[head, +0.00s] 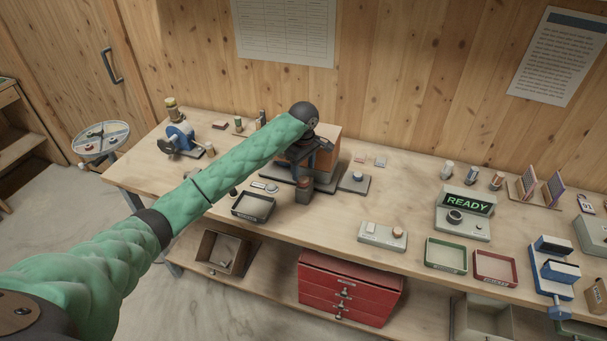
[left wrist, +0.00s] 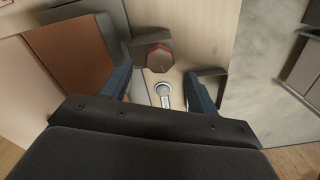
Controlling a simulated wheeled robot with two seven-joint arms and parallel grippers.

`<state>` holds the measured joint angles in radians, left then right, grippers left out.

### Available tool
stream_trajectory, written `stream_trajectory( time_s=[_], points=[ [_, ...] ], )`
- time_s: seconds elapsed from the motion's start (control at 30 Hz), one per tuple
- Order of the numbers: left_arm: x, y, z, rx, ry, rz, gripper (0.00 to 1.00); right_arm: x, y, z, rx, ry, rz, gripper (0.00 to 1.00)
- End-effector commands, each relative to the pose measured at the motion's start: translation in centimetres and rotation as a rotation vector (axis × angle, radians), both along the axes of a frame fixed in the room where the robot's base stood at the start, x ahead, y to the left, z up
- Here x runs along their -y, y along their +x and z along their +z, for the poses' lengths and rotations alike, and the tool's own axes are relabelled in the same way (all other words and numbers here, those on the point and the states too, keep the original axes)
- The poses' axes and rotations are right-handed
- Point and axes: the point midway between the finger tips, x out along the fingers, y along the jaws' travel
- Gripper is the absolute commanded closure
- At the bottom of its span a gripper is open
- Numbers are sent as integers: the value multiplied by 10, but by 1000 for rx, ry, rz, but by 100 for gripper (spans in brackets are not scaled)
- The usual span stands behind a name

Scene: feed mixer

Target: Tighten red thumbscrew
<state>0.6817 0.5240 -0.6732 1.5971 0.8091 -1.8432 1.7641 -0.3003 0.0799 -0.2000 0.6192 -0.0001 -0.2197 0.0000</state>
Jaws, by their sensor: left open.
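The red thumbscrew is a dark red, faceted knob (left wrist: 159,59) in the left wrist view, on a dark mount beside a brown box-like body (left wrist: 75,55). In the head view, a reddish-brown knob (head: 304,184) that looks like it sits at the front of the brown machine (head: 325,152), just below my left gripper. My left gripper (head: 301,166) points down at the machine's front. In the left wrist view its two blue fingers stand apart, with the gap (left wrist: 160,88) empty at the tips. The knob appears just beyond the gap, not clasped. My right gripper is out of view.
A small round-ended silver piece (left wrist: 162,90) lies on the table below the fingers. A dark tray (head: 253,207) is close by at the front. A READY display (head: 466,205), green tray (head: 446,256), red tray (head: 495,268) and blue vise (head: 553,270) stand to the right.

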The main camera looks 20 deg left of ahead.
Motion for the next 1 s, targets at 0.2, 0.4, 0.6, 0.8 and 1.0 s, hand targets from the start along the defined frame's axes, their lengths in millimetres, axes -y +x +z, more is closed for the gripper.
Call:
stream_trajectory(
  time_s=[0.2,0.4,0.6,0.8,1.0],
  points=[
    [0,0,-26,-1,0,-1,40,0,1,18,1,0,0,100],
    [0,0,-40,1,0,-1,40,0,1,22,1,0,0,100],
    [0,0,-43,1,0,-1,40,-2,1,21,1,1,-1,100],
    [0,0,-43,1,0,-2,63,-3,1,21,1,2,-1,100],
    [0,0,-42,1,0,-2,84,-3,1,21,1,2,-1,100]
  ],
)
